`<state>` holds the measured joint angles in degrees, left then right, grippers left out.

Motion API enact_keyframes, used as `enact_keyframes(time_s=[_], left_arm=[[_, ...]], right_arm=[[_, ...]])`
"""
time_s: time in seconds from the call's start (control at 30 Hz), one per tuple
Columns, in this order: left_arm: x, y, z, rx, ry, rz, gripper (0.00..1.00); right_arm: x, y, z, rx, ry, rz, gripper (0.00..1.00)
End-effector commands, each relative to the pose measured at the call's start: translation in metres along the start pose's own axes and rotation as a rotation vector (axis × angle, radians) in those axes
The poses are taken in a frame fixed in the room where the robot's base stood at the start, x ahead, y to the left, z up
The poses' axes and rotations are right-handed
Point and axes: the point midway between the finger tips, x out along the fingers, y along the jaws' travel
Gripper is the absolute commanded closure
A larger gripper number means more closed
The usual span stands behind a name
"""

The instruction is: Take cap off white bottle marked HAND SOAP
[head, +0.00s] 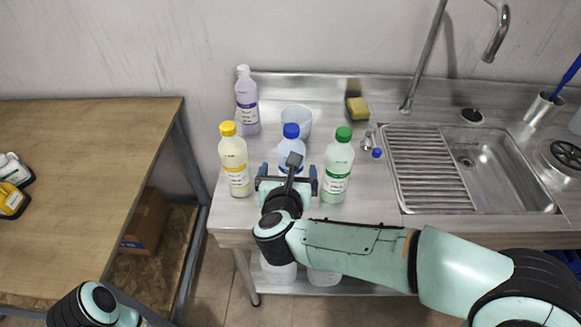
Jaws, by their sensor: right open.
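Several capped bottles stand on the steel counter, and their label text is too small to read, so I cannot tell which is marked HAND SOAP. A pale bottle with a blue cap (291,131) stands in the middle, its lower part hidden by my right gripper. My right gripper (288,180) is open in front of this bottle, its fingers spread left and right; I cannot tell whether they reach around it. A yellow-capped bottle (233,160) stands to the left, a green-capped bottle (338,167) to the right, and a white-capped lilac bottle (246,100) behind left. My left gripper is out of view.
A translucent tub (297,118) stands behind the blue-capped bottle. A yellow sponge (358,108) lies near the wall. A sink (470,150) with a tall faucet (425,60) is at right. A wooden table (80,180) at left has a wide bare top.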

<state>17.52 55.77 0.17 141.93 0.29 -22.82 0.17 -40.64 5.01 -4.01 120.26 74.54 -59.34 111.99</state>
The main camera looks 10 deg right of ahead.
Motion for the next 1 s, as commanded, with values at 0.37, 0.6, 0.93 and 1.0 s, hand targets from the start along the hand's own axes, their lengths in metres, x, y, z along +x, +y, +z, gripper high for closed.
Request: enact_keyframes(time_s=[0.37,0.6,0.93,1.0], left_arm=[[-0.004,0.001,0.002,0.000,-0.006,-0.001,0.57],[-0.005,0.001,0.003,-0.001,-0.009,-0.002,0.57],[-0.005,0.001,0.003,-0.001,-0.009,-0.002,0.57],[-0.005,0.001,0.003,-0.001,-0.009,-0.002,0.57]], right_arm=[[0.037,-0.003,0.008,-0.002,0.000,-0.002,0.01],[0.065,-0.004,0.009,-0.001,0.001,0.000,0.01],[0.066,-0.004,0.009,-0.001,0.000,0.002,0.30],[0.066,-0.004,0.009,-0.001,0.000,0.002,0.53]])
